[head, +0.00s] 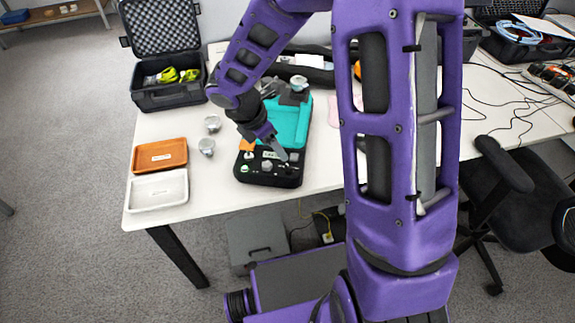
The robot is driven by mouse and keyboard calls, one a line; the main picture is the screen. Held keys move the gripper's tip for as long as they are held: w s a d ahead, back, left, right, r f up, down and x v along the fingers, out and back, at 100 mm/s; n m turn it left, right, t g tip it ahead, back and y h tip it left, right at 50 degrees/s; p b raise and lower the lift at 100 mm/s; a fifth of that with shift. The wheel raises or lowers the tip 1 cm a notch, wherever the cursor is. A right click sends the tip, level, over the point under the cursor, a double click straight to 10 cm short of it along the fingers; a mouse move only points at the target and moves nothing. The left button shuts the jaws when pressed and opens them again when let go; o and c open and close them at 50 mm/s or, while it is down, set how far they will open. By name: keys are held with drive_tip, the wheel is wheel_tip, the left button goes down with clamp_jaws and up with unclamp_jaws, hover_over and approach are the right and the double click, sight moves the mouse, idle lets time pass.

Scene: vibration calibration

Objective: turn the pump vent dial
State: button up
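A teal and black device (291,122), likely the pump, lies on the white table. Its black front panel (268,180) carries several small grey and white knobs and fittings. I cannot tell which of them is the vent dial. My gripper (279,152) reaches down from the upper left, with its tip over or close to the back part of the panel. The fingers are too small to tell whether they are open or touching a knob. The gripper hides part of the panel.
An orange tray (160,155) and a white tray (158,190) stand at the table's left edge. Two metallic round parts (207,147) stand between trays and device. An open black case (166,94) stands at the back left. Cables and a chair (522,190) are at right.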

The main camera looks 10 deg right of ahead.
sight(289, 166)
drive_tip(key=b+x, duration=0.2)
drive_tip(key=x, duration=0.8)
clamp_jaws()
